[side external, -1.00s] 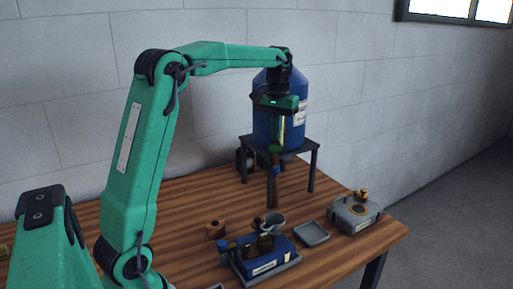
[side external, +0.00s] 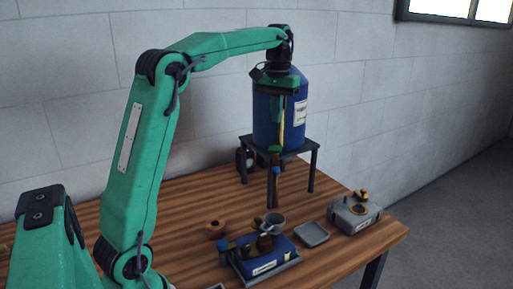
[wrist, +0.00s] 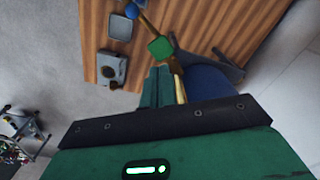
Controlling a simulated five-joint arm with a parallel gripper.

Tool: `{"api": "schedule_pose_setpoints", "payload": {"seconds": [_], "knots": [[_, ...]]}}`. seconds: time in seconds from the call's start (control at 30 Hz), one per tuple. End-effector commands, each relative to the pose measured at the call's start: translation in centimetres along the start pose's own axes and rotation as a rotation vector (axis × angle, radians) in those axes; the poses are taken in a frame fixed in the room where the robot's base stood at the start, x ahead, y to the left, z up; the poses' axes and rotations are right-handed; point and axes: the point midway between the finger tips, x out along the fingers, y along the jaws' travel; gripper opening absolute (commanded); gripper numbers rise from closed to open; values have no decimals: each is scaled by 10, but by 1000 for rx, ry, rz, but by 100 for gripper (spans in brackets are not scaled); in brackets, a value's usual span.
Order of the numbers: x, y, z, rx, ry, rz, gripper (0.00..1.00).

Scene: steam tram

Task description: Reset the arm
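My gripper (side external: 276,138) points straight down beside the tall blue tank (side external: 265,118). In the wrist view its green fingers (wrist: 160,72) lie side by side and look shut, with nothing visible between them. A brass-coloured pipe with a green block (wrist: 160,48) and a blue knob (wrist: 131,11) shows just past the fingertips. In the side view that blue knob (side external: 277,172) sits above a dark lower pipe. I cannot tell whether the fingers touch the pipe. The small blue model tram (side external: 262,262) with a grey cup stands on the table below.
The tank stands on a dark stand (side external: 313,165) at the back of the wooden table (side external: 345,255). A grey tray (side external: 312,234), a grey box with a brass top (side external: 353,218) and a small brown block (side external: 215,229) lie near the tram. The table's left-middle is mostly clear.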

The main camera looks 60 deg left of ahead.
Motion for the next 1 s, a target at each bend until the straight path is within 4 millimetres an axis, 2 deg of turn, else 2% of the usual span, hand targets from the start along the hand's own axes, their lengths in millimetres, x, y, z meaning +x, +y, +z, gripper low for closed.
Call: {"api": "schedule_pose_setpoints", "payload": {"seconds": [0.27,0.47,0.7,1.0], "knots": [[-1,1,2,5,5,1,0],[-6,8,18,35,33,6,0],[-12,22,59,109,101,20,0],[-7,35,120,216,199,42,0]]}}
